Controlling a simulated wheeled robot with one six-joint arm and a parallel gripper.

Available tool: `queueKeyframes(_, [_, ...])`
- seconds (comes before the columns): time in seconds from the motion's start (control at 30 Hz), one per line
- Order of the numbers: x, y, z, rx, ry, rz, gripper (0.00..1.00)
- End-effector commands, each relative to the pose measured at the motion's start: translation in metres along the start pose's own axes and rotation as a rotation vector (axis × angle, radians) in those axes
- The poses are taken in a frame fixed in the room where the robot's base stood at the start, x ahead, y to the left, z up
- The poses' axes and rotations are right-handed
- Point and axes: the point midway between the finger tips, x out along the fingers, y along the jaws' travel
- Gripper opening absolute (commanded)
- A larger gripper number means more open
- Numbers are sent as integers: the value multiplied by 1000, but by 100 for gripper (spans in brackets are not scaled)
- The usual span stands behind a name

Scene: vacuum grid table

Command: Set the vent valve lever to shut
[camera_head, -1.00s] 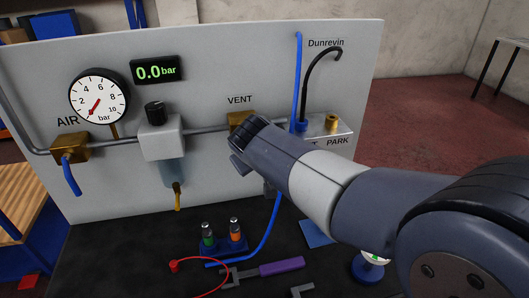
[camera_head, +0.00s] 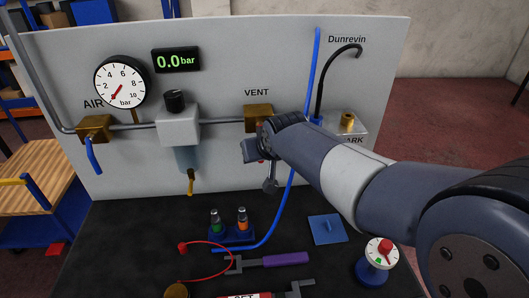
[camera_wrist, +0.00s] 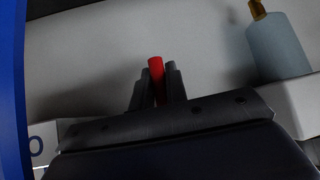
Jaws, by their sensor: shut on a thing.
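The brass vent valve (camera_head: 258,112) sits on the grey pipe under the word VENT on the white panel. Its red lever (camera_wrist: 156,72) stands between my two dark fingers in the wrist view, with its red end showing past them. My gripper (camera_head: 256,150) is just below the valve body in the head view, shut on the lever. It also shows in the wrist view (camera_wrist: 158,88). In the head view my wrist and fingers hide most of the lever, so its exact angle is hard to tell there.
A blue hose (camera_head: 302,120) runs down close beside my wrist. The regulator (camera_head: 178,125) with its bowl is left of the valve, and the round gauge (camera_head: 120,82) is farther left. A purple-handled tool (camera_head: 285,259) and a blue vial rack (camera_head: 232,236) are on the dark bench.

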Motion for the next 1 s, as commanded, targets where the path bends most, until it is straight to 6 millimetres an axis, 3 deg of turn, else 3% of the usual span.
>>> queueKeyframes(0.23, [1,0,2,3,-4,-1,0])
queueKeyframes(0.27, [1,0,2,3,-4,-1,15])
queueKeyframes(0.53, [0,0,1,1,-2,0,36])
queueKeyframes(0.83, [-3,0,0,1,0,0,36])
queueKeyframes(1.0, [-23,0,0,1,3,0,36])
